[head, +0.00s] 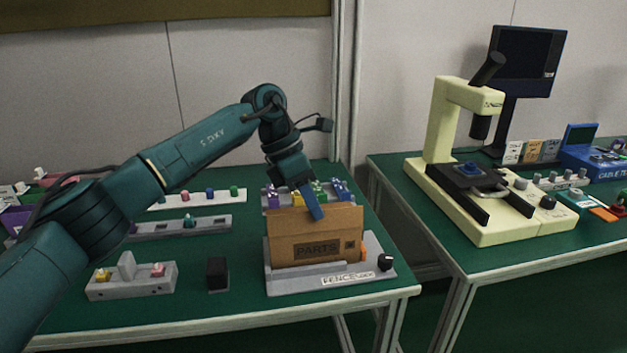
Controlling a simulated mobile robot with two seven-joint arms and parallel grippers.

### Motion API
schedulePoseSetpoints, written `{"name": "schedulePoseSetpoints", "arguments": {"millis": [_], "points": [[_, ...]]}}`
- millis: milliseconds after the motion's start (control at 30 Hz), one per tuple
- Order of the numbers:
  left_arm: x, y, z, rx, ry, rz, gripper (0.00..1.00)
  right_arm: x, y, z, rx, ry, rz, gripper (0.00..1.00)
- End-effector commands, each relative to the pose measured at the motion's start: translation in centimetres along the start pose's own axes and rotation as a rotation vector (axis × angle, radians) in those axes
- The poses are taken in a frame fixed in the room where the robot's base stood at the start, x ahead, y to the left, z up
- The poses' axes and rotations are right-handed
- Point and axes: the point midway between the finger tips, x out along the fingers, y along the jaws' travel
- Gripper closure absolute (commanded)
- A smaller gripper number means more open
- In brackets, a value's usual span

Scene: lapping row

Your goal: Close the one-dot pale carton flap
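A brown carton (284,253) marked PARTS sits in a grey holder (285,286) with a FENCE label, at the front right of the left table. A paler brown panel, seemingly a flap (340,218), stands up along the carton's upper edge. I cannot make out any dots on it. My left gripper (316,212) points down at this panel, and its blue fingertip overlaps the panel's upper edge. Whether it touches cannot be told. Its fingers line up in this view, so their opening is hidden. The carton's inside is hidden. My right gripper is not in view.
Behind the carton is a rack of coloured parts (271,200). A black block (217,273) and a grey fixture (130,288) stand left of it. A black knob (385,262) is on the holder's right. A cream microscope-like machine (445,130) stands on the right table, across a gap.

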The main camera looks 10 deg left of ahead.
Motion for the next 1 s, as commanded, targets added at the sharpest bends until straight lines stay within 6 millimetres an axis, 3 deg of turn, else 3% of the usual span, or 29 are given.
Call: {"name": "schedulePoseSetpoints", "arguments": {"millis": [33,167,433,1000], "points": [[-0.5,0.0,0.3,-0.014,0.001,-0.027,1.0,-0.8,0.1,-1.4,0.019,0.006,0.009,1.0],[-0.4,0.3,0.2,-0.035,0.002,-0.081,1.0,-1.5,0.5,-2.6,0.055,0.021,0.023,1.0],[-0.1,0.8,0.1,-0.065,0.002,-0.156,1.0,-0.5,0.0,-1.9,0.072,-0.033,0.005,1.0],[0.1,1.1,0.0,-0.075,0.001,-0.185,1.0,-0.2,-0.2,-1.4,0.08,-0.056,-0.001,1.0]]}}
